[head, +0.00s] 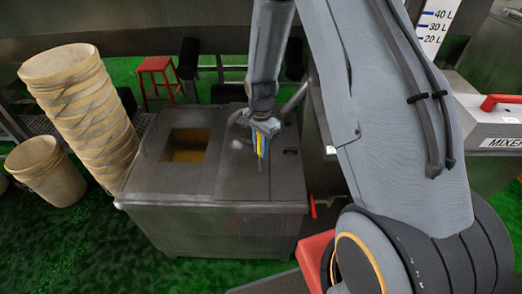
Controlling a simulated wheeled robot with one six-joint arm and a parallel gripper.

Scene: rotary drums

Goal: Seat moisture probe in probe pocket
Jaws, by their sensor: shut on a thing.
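My gripper (264,128) is above the right part of a grey metal cabinet's top (225,185). It is shut on a slim upright piece with yellow and blue, which I take to be the moisture probe (262,146). The probe points down, with its lower end close to the cabinet top. I cannot tell whether it touches the top. The probe pocket cannot be made out; small dark marks show on the top to the right of the probe. My arm hides part of the area behind and to the right.
A square opening (187,146) with yellowish content is in the cabinet top, left of my gripper. A tall stack of tan buckets (85,110) and a single bucket (45,170) stand left. A red stool (158,80) is behind. A red handle (313,206) juts from the cabinet's right side.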

